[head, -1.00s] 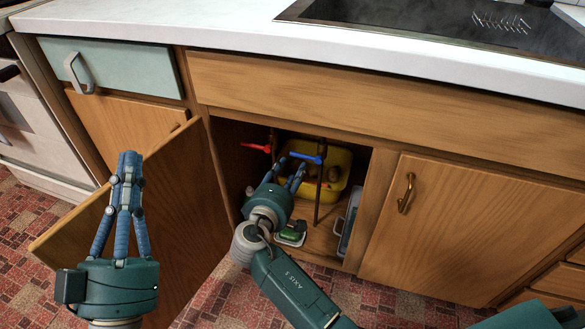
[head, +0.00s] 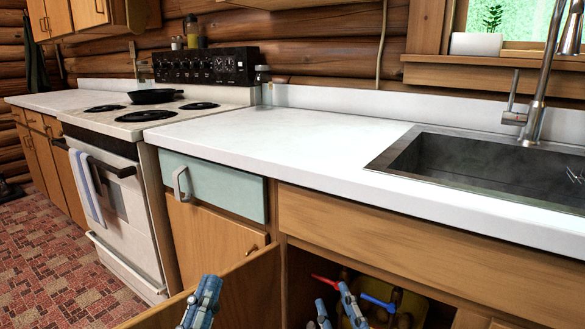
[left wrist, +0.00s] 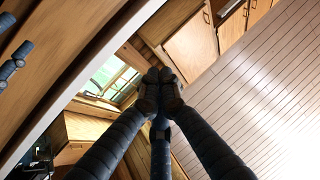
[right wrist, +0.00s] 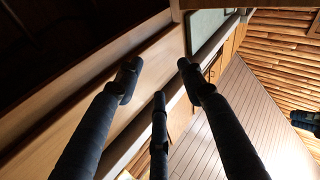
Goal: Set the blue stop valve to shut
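The blue stop valve (head: 378,303) shows low in the head view, inside the open cabinet under the sink. Its blue handle points sideways to the left, across its upright pipe. A red valve handle (head: 324,281) sits to its left, also sideways. My right gripper (head: 336,298) is at the cabinet opening, its fingers just left of the blue handle in the picture; I cannot tell if they touch. The right wrist view shows its fingers (right wrist: 158,75) spread and empty. My left gripper (head: 208,285) is shut and empty by the open door; its fingertips meet in the left wrist view (left wrist: 160,82).
The open cabinet door (head: 245,295) stands left of the opening, between my grippers. The white countertop (head: 270,145) overhangs the cabinet, with the sink (head: 470,165) at right. A yellow tub (head: 350,322) is partly visible inside the cabinet. The stove (head: 120,200) is at left.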

